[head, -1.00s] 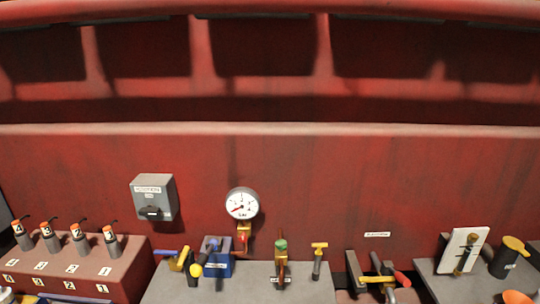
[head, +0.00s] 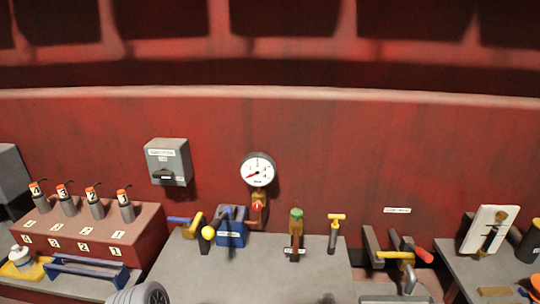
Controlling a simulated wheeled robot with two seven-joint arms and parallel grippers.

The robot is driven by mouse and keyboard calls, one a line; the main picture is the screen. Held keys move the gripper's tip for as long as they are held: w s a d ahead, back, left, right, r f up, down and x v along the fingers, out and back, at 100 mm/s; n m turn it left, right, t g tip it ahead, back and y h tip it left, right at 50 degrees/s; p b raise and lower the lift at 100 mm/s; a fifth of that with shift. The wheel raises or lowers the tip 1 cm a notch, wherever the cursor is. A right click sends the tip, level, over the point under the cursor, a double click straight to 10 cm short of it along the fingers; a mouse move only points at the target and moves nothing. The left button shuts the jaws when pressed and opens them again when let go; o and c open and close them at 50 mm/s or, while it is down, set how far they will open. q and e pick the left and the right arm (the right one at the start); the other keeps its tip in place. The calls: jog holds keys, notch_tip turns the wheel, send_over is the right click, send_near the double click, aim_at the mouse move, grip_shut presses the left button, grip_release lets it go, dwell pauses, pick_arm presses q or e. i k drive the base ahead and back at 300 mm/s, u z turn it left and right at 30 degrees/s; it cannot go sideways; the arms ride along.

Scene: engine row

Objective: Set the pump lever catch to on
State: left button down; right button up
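A blue pump-like block (head: 231,232) with a small white label stands at the back left of the grey bench. A dark lever with a yellow ball knob (head: 207,232) rises beside it. A yellow and blue piece (head: 192,223) sits just left of the knob. I cannot tell which part is the pump lever catch or how it is set. Neither gripper shows in the head view.
A round gauge (head: 258,170) and a grey switch box (head: 168,162) are on the red wall. A green-topped lever (head: 296,230) and a yellow T-handle (head: 336,229) stand to the right. The red block (head: 90,233) holds several numbered plugs. The grey bench top (head: 245,275) is clear in front.

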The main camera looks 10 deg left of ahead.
aim_at(198, 218)
jog(key=z, duration=0.15)
jog(key=k, duration=0.95)
jog(key=u, duration=1.25)
jog(key=i, duration=1.4)
jog(key=z, duration=0.55)
